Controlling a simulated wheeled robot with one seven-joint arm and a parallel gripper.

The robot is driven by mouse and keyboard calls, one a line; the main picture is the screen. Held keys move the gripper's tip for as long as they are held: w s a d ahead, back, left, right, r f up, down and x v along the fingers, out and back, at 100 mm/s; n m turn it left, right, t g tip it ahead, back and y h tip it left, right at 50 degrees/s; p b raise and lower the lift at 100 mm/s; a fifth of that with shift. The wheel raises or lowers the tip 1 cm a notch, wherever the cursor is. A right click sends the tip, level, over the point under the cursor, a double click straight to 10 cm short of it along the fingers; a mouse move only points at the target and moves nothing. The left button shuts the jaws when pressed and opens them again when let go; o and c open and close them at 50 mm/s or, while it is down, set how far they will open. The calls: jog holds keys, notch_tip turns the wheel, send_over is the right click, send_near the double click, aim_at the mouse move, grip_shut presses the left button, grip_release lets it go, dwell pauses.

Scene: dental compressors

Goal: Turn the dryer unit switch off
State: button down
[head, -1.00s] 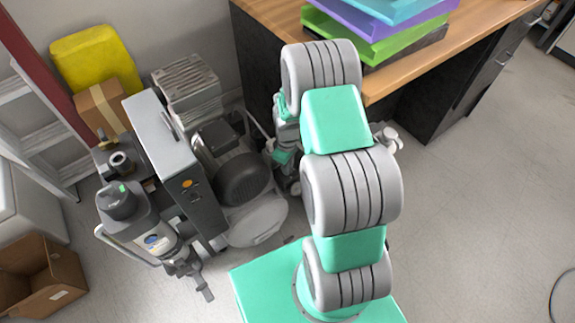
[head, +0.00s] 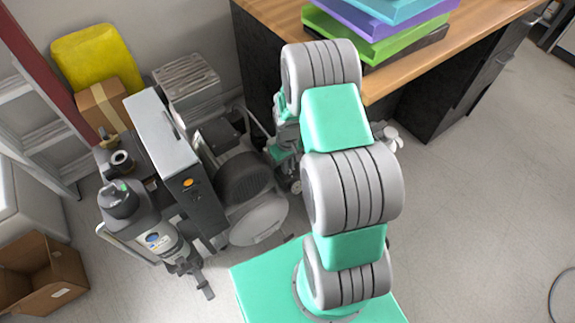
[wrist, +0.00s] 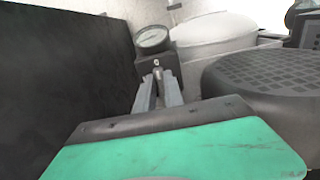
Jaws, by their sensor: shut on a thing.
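The likely dryer unit is a tall grey box (head: 165,135) with a dark front panel, left of my arm in the head view. An orange switch (head: 188,182) is on that panel; its on or off position is too small to tell. My gripper (wrist: 158,78) is shut on a small dark fitting (wrist: 158,66) just below a round pressure gauge (wrist: 152,38) in the wrist view. It is apart from the orange switch in the head view, where my arm mostly hides it.
A compressor motor (head: 245,180) and round tank (head: 258,220) stand between the grey box and my arm. A dark wall-like surface (wrist: 60,70) is close on the wrist view's left. A wooden desk (head: 400,80) is behind my arm. Floor at right (head: 480,200) is clear.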

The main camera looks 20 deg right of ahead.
jog(key=c, duration=1.4)
grip_release()
jog(key=shift+c, duration=0.2)
notch_tip(320, 180, up, 8)
jog(key=shift+f+p, duration=0.1)
jog(key=shift+p, duration=0.7)
jog(key=s+a+r+t+p, duration=0.15)
jog(key=r+p, duration=0.25)
jog(key=r, duration=0.6)
jog(key=a+r+p, duration=0.3)
jog(key=r+p, duration=0.1)
jog(key=r, duration=0.7)
jog(key=s+a+r+m+t+p, duration=0.1)
jog(key=s+r+p, duration=0.3)
jog(key=r, duration=0.6)
jog(key=s+a+r+p, duration=0.4)
jog(key=s+r, duration=0.3)
jog(key=r, duration=0.3)
jog(key=shift+s+a+r+m+t+p, duration=0.15)
jog(key=shift+s+a+m+t+p, duration=0.1)
jog(key=shift+m+t+p, duration=0.15)
